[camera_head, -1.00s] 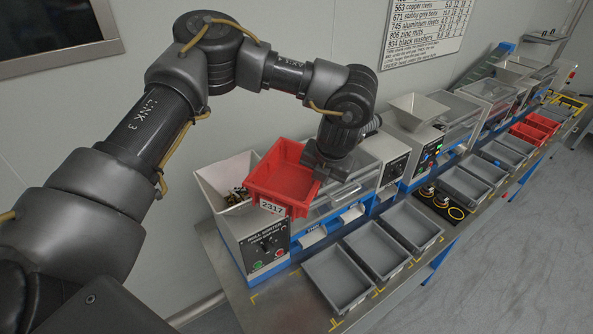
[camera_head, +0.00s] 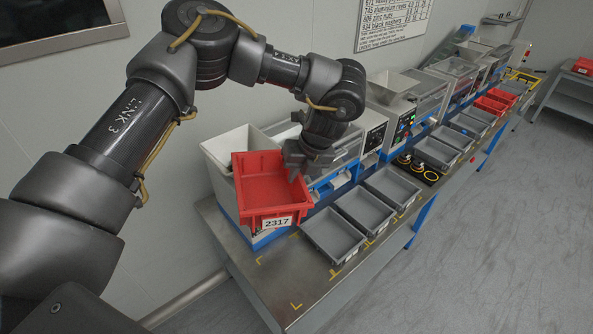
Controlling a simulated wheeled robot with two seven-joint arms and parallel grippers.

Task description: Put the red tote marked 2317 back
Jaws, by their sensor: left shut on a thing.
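The red tote marked 2317 (camera_head: 268,188) is in the air, tilted, in front of the sorter's white hopper at the near end of the bench. It looks empty, and its label 2317 faces me. My left gripper (camera_head: 303,172) is shut on the tote's right side wall; its fingertips are partly hidden. My right gripper is not in view.
Several grey trays (camera_head: 334,236) line the bench front to the right of the tote. The near bench top (camera_head: 281,274) is bare with yellow corner marks. Red totes (camera_head: 492,104) sit farther along the bench, and another red tote (camera_head: 583,66) stands on a table at far right.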

